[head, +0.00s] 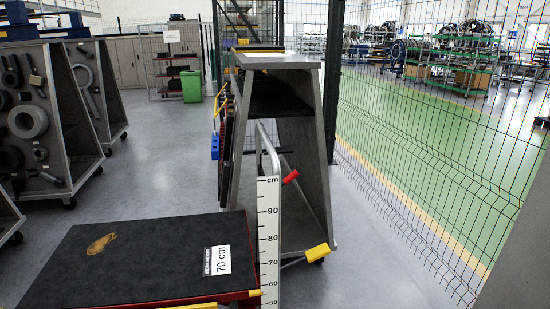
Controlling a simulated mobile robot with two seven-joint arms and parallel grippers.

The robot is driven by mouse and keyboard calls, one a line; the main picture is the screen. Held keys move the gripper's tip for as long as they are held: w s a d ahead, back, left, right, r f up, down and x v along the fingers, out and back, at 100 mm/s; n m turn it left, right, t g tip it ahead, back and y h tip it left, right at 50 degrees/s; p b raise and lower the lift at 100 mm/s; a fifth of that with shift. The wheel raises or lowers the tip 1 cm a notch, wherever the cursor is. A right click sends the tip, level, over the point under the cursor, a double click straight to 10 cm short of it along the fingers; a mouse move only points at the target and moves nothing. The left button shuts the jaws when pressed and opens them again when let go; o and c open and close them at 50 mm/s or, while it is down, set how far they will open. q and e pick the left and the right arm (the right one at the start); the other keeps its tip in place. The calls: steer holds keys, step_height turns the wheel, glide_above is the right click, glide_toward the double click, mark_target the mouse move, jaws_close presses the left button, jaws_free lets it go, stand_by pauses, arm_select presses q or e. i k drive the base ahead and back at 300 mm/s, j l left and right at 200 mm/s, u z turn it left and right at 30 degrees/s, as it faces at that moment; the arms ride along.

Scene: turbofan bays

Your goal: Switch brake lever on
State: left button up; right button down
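A black-topped lift table (130,262) with a "70 cm" working-height label (217,261) fills the lower left. A white height scale (268,235) stands upright at its right end, beside a grey bent-tube handle (276,160). A red-gripped lever (290,177) points up to the right near that handle. A yellow-ended lever or pedal (318,252) sticks out low to the right. I cannot tell for certain which of these is the brake lever, nor its on or off position. Neither of my grippers is in view.
A grey slanted stand (323,150) is just behind the lift table. Tool racks (52,135) on casters stand at the left. A dark wire fence (430,160) closes off the right side. A green bin (191,86) stands farther back. Grey floor (165,165) is open between racks and stand.

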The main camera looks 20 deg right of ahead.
mark_target(287, 180)
steer(key=i+l+u, duration=0.4)
steer(key=i+l, duration=0.4)
steer(key=i, duration=0.05)
